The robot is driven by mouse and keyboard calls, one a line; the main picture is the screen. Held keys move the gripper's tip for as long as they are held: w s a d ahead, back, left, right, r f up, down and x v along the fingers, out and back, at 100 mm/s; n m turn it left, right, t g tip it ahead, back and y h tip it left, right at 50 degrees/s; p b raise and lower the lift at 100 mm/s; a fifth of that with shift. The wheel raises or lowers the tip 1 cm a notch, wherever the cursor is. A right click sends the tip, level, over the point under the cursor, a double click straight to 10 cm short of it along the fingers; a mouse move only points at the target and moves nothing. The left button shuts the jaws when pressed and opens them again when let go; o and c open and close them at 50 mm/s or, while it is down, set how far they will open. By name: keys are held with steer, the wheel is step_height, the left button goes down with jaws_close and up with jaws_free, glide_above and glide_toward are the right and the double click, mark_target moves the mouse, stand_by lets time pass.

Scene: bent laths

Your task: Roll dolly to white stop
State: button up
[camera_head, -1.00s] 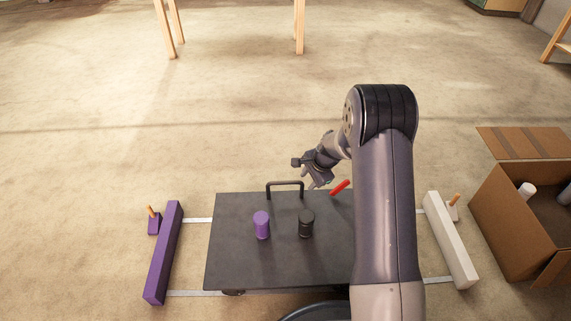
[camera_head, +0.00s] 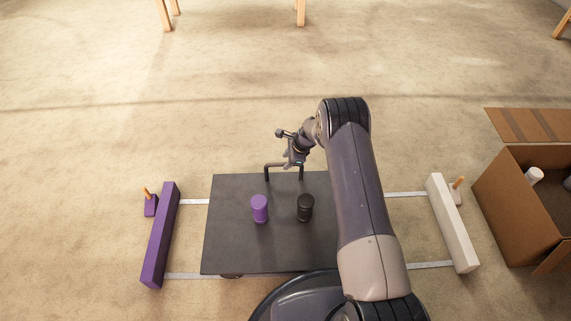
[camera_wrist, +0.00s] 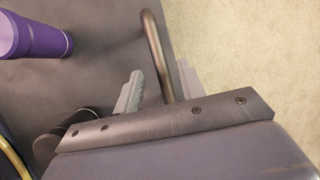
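The dolly (camera_head: 235,245) is a dark flat platform between a purple stop (camera_head: 160,240) on the left and a white stop (camera_head: 452,225) on the right. Open floor strip shows between it and the purple stop; my arm hides its right edge. A dark handle (camera_head: 268,168) stands at its far edge. My gripper (camera_head: 292,160) is at the handle's right part. In the wrist view my gripper (camera_wrist: 160,86) is open, with a finger on each side of the handle bar (camera_wrist: 155,45) and gaps visible.
A purple cylinder (camera_head: 259,209) and a black cylinder (camera_head: 305,208) stand on the dolly. Pale rails (camera_head: 406,194) run between the stops. An open cardboard box (camera_head: 505,215) stands right of the white stop. The floor beyond the dolly is clear.

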steer(key=shift+x, duration=1)
jaws_close()
